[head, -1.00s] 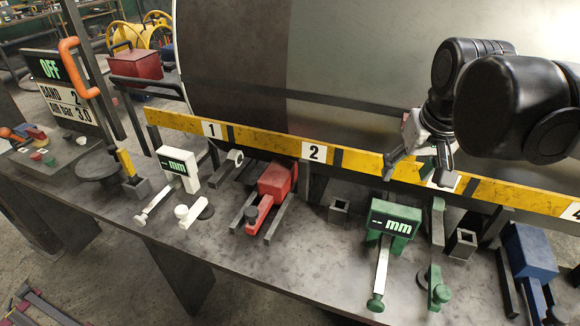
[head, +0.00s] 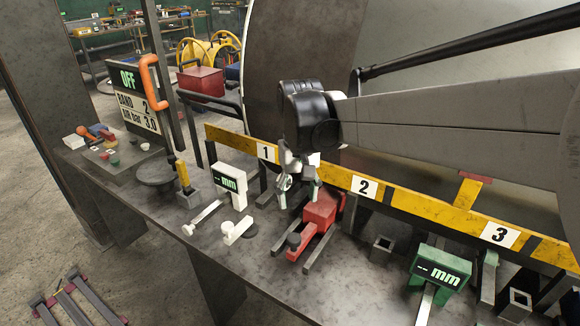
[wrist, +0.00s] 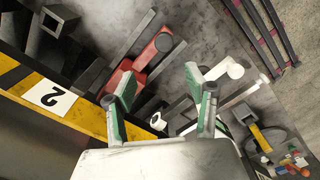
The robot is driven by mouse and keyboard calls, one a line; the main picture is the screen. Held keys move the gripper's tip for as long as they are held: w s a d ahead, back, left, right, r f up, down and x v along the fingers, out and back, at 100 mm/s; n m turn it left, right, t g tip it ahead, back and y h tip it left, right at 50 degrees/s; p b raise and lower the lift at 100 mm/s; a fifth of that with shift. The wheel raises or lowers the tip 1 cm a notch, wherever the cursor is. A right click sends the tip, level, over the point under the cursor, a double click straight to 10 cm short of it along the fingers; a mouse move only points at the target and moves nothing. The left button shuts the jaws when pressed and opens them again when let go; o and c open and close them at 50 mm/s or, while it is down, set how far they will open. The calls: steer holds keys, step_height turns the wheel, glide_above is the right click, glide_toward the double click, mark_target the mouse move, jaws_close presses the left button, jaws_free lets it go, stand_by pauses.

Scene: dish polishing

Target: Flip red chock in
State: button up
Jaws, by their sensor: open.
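The red chock (head: 319,211) is a red block on dark rails on the bench, below the yellow beam between plates 1 and 2. Its red lever ends in a dark round knob (head: 293,241) and points toward the front of the bench. In the wrist view the red chock (wrist: 120,78) lies just left of the fingers, partly hidden by the left finger. My gripper (head: 299,194) is open and empty, above and slightly left of the red block, close to the beam. Its green-padded fingers (wrist: 160,88) are spread apart in the wrist view.
The yellow beam (head: 222,138) runs behind the chocks. A white mm gauge (head: 229,178) and white lever (head: 237,231) stand left of the red chock. A green mm gauge (head: 441,270) stands right. An OFF display (head: 131,80) is at the back left.

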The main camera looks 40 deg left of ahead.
mark_target(294, 237)
steer(key=f, duration=1.3)
steer(key=shift+s+a+f+b, duration=0.2)
steer(key=shift+s+f+b, duration=0.15)
jaws_close()
